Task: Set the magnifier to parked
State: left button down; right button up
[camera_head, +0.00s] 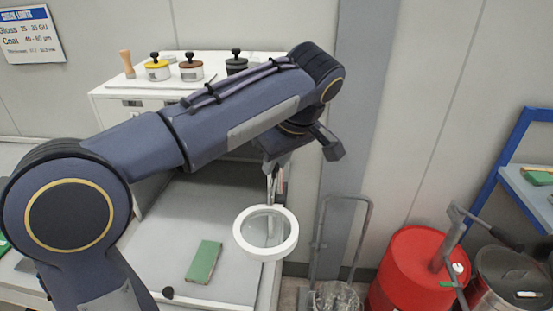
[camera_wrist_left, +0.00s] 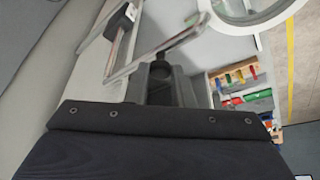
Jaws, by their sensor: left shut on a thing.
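The magnifier (camera_head: 266,232) is a round lens in a white ring, hanging at the right edge of the grey worktop in the head view. Part of its white ring shows at the top right of the left wrist view (camera_wrist_left: 262,20). A thin metal arm runs up from the ring to my left gripper (camera_head: 274,172). In the left wrist view, my left gripper (camera_wrist_left: 160,72) is shut on this metal arm (camera_wrist_left: 155,52), beside the ring. My left arm hides part of the bench, and the arm's mount is not clear in the head view. My right gripper is not in view.
A green block (camera_head: 204,261) lies on the grey worktop (camera_head: 165,245). Several lidded pots (camera_head: 191,68) stand on a white cabinet (camera_head: 112,99) behind my arm. To the right are a metal-framed cart (camera_head: 318,240), a red drum (camera_head: 405,265) and a blue rack (camera_head: 500,150).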

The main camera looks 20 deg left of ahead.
pick_arm(q)
jog(key=shift+d, duration=0.1)
jog(key=c, duration=1.3)
grip_release()
jog(key=v, duration=0.7)
jog(key=shift+d+r, duration=0.15)
jog(key=shift+r, duration=0.2)
